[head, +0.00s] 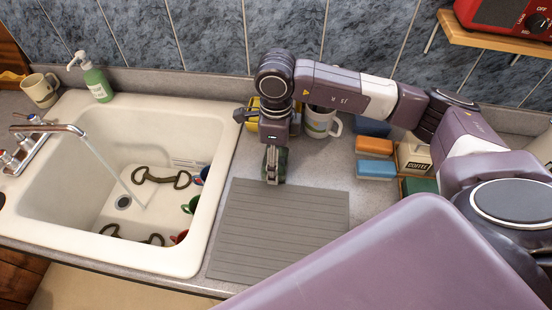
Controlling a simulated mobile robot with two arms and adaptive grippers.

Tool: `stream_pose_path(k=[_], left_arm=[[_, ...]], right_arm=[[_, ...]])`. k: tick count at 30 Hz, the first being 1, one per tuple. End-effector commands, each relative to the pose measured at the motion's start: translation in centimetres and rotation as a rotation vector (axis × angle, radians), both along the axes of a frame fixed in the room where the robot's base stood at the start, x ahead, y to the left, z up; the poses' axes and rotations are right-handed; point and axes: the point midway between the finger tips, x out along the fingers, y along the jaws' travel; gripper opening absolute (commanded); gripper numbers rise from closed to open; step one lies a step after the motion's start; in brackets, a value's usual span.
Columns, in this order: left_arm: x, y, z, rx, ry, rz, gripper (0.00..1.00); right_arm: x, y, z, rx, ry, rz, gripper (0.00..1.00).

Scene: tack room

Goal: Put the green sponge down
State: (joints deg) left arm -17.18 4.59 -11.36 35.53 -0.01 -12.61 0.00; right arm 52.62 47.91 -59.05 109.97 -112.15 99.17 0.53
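My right gripper (272,180), on the arm from the right, points down just behind the back edge of the grey ribbed mat (280,230). It appears shut on a dark green sponge (283,163), which is partly hidden by the fingers. I cannot tell whether the sponge touches the counter. My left gripper is not in view.
Water runs from the tap (45,129) into the white sink (225,150), which holds bits and coloured mugs. A white mug (320,123), orange block (374,146), blue block (376,169) and green block (420,186) stand right of the gripper. The mat is bare.

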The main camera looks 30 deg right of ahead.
Motion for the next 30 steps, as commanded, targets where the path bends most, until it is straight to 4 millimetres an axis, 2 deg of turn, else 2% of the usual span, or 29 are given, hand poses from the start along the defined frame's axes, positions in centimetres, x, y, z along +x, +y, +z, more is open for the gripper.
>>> stream_pose_path(k=[3, 4, 9, 17, 23, 24, 30], left_arm=[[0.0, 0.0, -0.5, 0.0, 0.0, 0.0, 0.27], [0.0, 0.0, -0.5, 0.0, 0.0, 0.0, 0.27], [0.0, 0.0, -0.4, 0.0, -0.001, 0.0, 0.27], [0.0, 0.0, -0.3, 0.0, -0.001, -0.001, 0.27], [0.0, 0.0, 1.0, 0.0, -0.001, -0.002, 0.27], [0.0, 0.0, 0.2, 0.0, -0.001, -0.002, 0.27], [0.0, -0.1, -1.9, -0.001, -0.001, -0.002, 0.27]], right_arm=[[0.0, 0.0, -0.4, -0.001, -0.001, 0.0, 0.52], [0.0, 0.0, -0.4, -0.001, -0.001, 0.0, 0.66], [0.0, 0.0, -0.3, 0.0, 0.0, 0.0, 0.82], [0.0, 0.0, -0.2, 0.0, 0.0, -0.001, 0.82], [0.0, 0.0, 0.9, 0.0, 0.0, -0.001, 0.82], [0.2, 0.0, 1.1, 0.001, -0.005, 0.0, 0.82], [0.2, 0.0, 5.7, 0.001, -0.008, 0.002, 0.82]])
